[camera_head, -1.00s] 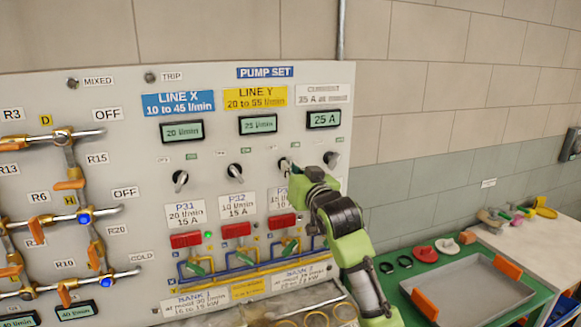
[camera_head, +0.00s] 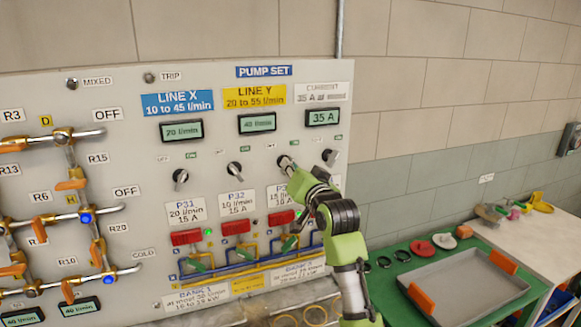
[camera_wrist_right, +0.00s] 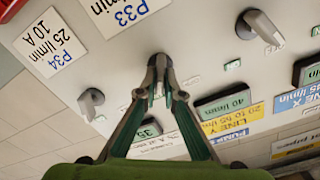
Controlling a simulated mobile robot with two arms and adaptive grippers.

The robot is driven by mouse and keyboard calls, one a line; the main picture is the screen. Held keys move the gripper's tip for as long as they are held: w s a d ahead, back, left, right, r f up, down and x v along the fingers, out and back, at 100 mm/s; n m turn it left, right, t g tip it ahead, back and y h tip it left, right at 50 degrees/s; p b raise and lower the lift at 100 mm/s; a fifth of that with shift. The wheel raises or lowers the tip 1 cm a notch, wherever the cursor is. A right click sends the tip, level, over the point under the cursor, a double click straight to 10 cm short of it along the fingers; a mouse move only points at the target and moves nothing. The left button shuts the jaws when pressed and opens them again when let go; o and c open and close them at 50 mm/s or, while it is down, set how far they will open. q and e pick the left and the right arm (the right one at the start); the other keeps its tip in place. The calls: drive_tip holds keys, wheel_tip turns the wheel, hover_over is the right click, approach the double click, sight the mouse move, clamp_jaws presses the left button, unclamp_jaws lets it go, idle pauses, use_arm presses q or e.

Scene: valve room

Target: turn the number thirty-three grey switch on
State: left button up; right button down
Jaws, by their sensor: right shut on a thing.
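The grey number thirty-three switch (camera_head: 284,162) is the third knob in the row on the pump set panel. My right gripper (camera_head: 290,167) is at it, with the fingers shut on the knob. In the right wrist view the closed fingers (camera_wrist_right: 159,78) hide most of the switch, so its exact angle is unclear. The P33 label (camera_wrist_right: 118,12) is beside it there. The Line Y display (camera_head: 257,123) reads 40 l/min and the current display (camera_head: 322,117) reads 35 A. My left gripper is in neither view.
Neighbouring grey knobs sit at P32 (camera_head: 234,169) and P34 (camera_wrist_right: 91,102). Red handles (camera_head: 236,228) and pipes run below the labels. Valve pipework is at the left. A green table (camera_head: 395,282) with a grey tray (camera_head: 465,290) stands at the right.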

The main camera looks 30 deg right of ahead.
drive_tip(key=c, duration=2.2)
unclamp_jaws()
drive_tip(key=shift+o, duration=0.2)
drive_tip(key=shift+s, duration=0.1)
drive_tip(key=v, duration=1.1)
drive_tip(key=shift+s, duration=0.4)
